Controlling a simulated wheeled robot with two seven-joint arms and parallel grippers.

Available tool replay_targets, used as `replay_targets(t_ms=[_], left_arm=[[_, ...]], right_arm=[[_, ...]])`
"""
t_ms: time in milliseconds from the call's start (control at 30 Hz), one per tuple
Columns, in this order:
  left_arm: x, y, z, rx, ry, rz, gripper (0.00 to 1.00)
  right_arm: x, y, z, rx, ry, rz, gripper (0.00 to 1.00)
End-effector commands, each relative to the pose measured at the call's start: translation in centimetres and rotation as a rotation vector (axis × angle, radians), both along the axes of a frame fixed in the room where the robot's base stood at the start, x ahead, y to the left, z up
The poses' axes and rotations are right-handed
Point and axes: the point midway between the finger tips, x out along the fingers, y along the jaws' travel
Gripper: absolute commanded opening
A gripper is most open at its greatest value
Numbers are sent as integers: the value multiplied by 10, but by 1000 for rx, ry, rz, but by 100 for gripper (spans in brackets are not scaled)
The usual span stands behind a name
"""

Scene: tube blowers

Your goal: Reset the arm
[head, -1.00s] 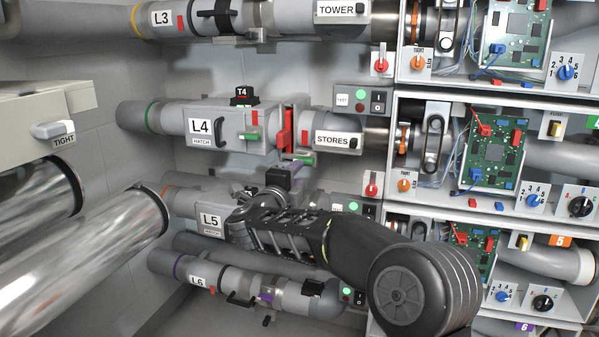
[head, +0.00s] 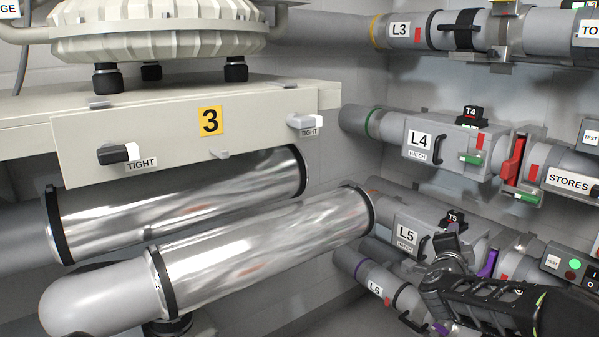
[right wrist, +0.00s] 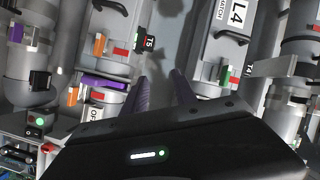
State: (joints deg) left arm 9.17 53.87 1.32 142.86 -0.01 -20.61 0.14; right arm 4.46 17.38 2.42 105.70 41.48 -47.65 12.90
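My right arm (head: 520,305) comes in at the lower right of the head view, dark and jointed. Its far end is in front of the L5 line (head: 408,236), beside the hatch with the T5 tag (head: 455,218). In the right wrist view, my right gripper (right wrist: 162,80) has its two fingers apart with nothing visible between them. It points toward the space between the T5 tag (right wrist: 149,42) and the L4 line (right wrist: 222,45). I cannot tell its distance from the pipes. My left arm and gripper are not in view.
A cream cabinet marked 3 (head: 85,135), with two TIGHT latches, fills the left. Two shiny metal tubes (head: 260,250) lie below it. The L3, L4 and L6 lines run along the right. Grey floor shows at the lower middle.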

Motion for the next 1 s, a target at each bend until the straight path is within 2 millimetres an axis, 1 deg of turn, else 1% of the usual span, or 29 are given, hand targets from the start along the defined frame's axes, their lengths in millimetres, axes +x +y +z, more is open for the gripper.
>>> replay_targets(t_ms=[33, 67, 100, 133, 167, 200, 233, 300, 367, 400, 467, 500, 567, 600, 667, 700, 767, 800, 867, 900, 967, 1000], left_arm=[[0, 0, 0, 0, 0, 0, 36], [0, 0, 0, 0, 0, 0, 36], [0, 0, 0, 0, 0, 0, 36], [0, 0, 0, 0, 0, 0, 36], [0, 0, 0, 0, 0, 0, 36], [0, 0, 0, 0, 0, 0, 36], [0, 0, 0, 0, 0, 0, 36], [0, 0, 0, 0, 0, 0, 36], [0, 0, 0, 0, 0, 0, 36], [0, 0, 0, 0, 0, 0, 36], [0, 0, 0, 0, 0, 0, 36], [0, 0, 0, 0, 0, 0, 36], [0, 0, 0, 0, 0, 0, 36], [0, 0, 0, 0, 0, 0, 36], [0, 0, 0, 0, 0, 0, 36], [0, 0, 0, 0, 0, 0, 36], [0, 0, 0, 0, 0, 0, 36], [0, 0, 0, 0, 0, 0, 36], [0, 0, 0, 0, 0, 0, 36], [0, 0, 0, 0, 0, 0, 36], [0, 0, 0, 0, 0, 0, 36], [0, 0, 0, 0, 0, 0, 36]], right_arm=[[3, 19, -30, -33, 72, 65, 34], [4, 29, -46, -52, 110, 103, 34], [4, 43, -68, -77, 164, 155, 34], [3, 53, -84, -95, 200, 192, 34], [1, 63, -100, -111, 237, 229, 34], [-2, 77, -122, -131, 287, 280, 34], [-6, 86, -138, -145, 322, 315, 34], [-16, 108, -175, -175, 404, 402, 34], [-29, 127, -207, -198, 472, 474, 34], [-38, 139, -228, -210, 518, 523, 34], [-54, 156, -257, -228, 583, 597, 34], [-67, 168, -277, -239, 626, 646, 34], [-87, 184, -305, -251, 688, 721, 34], [-102, 195, -323, -258, 730, 770, 34], [-127, 211, -348, -266, 790, 845, 34], [-143, 220, -364, -270, 828, 894, 34], [-171, 235, -387, -272, 886, 970, 34], [-191, 243, -401, -273, 923, 1019, 34], [-221, 256, -420, -269, 978, 1093, 34], [-242, 264, -432, -264, 1012, 1141, 34], [-271, 274, -446, -255, 1059, 1207, 34], [-291, 280, -455, -247, 1088, 1249, 34]])
